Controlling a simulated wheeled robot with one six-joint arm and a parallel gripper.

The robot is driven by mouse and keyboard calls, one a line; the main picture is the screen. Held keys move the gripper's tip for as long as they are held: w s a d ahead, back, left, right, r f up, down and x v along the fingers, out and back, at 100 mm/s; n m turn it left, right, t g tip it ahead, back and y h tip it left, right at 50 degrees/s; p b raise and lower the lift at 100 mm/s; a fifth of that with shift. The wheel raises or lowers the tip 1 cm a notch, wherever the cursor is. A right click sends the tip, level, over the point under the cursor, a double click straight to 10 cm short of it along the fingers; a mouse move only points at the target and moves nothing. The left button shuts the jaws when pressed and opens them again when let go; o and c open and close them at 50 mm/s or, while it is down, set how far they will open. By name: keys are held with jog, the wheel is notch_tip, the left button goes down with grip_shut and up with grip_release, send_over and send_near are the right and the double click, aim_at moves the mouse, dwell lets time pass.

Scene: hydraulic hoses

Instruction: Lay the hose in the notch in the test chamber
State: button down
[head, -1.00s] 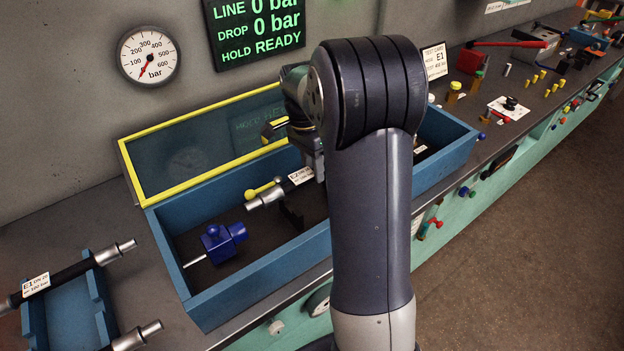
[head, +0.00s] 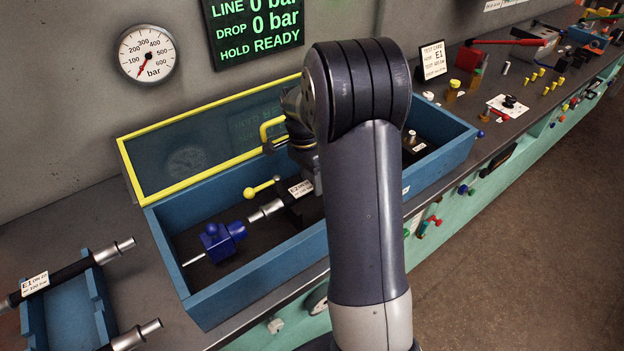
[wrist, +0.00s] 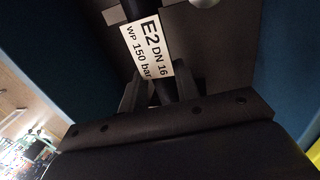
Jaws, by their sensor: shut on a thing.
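The hose, black with a metal end fitting (head: 265,210) and a white label reading E2, is inside the blue test chamber (head: 262,275). Its E2 label (wrist: 150,50) fills the upper middle of the wrist view. My gripper (wrist: 160,88) is shut on the hose just beside the label. In the head view my arm hides the gripper and the far part of the hose. A dark block (head: 291,216) on the chamber floor stands under the near part of the hose. Whether the hose sits in its notch or just above, I cannot tell.
A blue valve fitting (head: 220,240) lies left of the hose end. The chamber's yellow-framed lid (head: 205,166) stands open at the back. Another hose, labelled E1 (head: 34,283), lies on a blue rack at left. A test card (head: 433,60) reads E1.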

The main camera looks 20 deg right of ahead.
jog(key=shift+f, duration=0.1)
jog(key=c, duration=1)
grip_release()
jog(key=shift+c, duration=0.2)
jog(key=v, duration=1.3)
jog(key=shift+s, duration=0.1)
